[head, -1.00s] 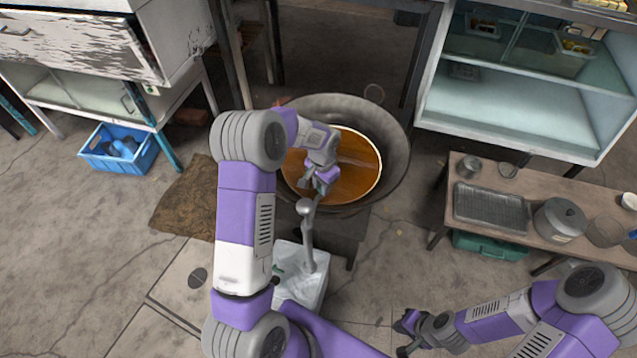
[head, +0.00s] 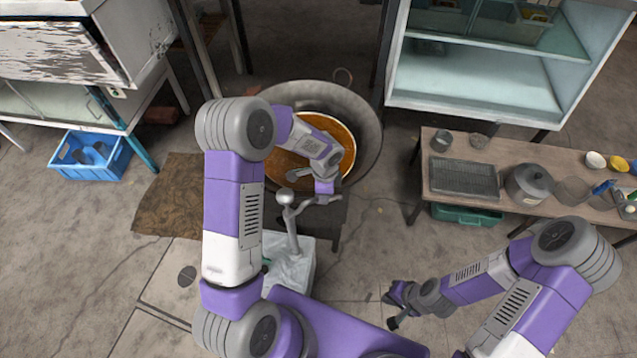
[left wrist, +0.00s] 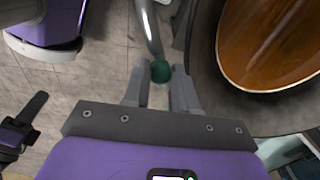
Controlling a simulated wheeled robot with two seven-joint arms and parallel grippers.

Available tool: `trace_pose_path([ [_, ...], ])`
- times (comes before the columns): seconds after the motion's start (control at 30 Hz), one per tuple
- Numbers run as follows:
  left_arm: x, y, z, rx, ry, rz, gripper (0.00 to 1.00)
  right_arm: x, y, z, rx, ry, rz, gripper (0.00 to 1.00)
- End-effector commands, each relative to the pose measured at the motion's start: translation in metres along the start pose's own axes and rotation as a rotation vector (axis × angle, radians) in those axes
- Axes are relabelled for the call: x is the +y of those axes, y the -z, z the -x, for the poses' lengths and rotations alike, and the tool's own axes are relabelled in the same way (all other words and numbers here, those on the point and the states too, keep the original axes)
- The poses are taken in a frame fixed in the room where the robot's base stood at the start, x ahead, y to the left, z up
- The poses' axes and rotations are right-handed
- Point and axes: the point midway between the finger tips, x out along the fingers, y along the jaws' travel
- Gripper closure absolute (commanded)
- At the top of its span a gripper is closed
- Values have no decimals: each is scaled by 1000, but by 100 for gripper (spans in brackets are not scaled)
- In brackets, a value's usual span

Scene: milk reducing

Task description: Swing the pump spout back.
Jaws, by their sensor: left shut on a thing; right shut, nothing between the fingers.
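The grey pump (head: 291,235) stands upright on a pale block in front of the wide pan, in the head view. Its spout (head: 304,205) points right from the pump head, in front of the pan's near rim. My left gripper (head: 325,197) is at the spout's outer end. In the left wrist view, the left gripper's fingers (left wrist: 161,75) are shut on the green tip (left wrist: 160,71) of the curved spout (left wrist: 149,30), beside the pan. My right gripper (head: 391,309) is shut and empty, low above the floor at the front.
The wide dark pan (head: 366,115) holds amber liquid (head: 341,135). At right is a wooden bench (head: 445,146) with a rack, a lidded pot and bowls. A blue crate (head: 92,172) sits at left. Bare floor lies between the pump and the bench.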

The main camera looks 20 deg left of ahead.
Motion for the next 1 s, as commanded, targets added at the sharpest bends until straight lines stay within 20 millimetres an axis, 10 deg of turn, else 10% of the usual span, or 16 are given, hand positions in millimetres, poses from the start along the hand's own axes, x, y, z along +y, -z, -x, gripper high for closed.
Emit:
trace_pose_path([
  [1.0, 63, 8, 0, 2, 0, -551, 100, -3, 0, 9, 0, 0, 0, 100],
])
